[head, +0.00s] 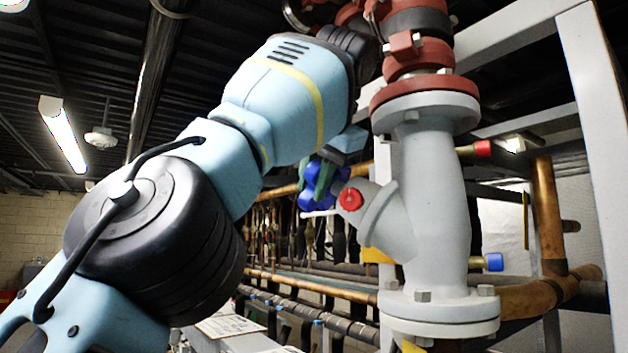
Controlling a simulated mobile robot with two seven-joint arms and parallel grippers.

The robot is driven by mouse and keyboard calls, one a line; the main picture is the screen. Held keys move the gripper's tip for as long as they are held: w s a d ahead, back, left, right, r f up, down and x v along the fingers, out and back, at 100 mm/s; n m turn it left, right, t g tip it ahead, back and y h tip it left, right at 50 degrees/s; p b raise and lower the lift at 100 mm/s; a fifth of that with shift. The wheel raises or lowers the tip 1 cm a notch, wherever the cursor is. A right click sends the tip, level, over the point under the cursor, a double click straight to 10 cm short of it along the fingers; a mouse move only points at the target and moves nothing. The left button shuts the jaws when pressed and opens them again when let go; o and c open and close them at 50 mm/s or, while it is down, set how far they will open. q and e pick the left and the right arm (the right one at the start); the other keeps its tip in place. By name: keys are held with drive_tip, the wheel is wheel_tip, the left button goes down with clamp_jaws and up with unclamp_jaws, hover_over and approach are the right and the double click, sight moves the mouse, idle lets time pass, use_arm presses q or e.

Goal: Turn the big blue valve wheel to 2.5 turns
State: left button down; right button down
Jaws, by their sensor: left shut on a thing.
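The big blue valve wheel (311,201) is in the middle of the head view, just left of the grey valve body (437,200). My left arm comes in from the left and covers part of the view above the wheel. My left gripper (326,172) is at the wheel and shut on it. Its fingertips are small and partly hidden, so the exact grip on the rim is hard to see. The wheel's turn angle cannot be read. My right gripper is not in view.
A small red cap (350,199) sits on the valve's side branch, close to the wheel. Red flanges (424,92) top the valve. A blue cap (494,262) and a copper pipe (549,215) are at right. A grey frame post (598,120) stands at far right.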

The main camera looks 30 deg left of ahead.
use_arm(q)
drive_tip(key=c, duration=1.3)
unclamp_jaws()
drive_tip(key=shift+w+a+f+m+t, duration=0.1)
drive_tip(key=shift+a+f+m+t, duration=0.1)
drive_tip(key=shift+t, duration=0.4)
drive_tip(key=shift+a+f+m+t, duration=0.1)
drive_tip(key=shift+f+m+t, duration=0.1)
drive_tip(key=shift+t, duration=0.4)
drive_tip(key=shift+w+a+f+m+t+h, duration=0.15)
drive_tip(key=shift+f+m+t+h, duration=0.15)
drive_tip(key=shift+t, duration=0.6)
drive_tip(key=shift+w+a+f+m+t+h, duration=0.15)
drive_tip(key=shift+m+t+h, duration=0.15)
drive_tip(key=shift+t, duration=0.6)
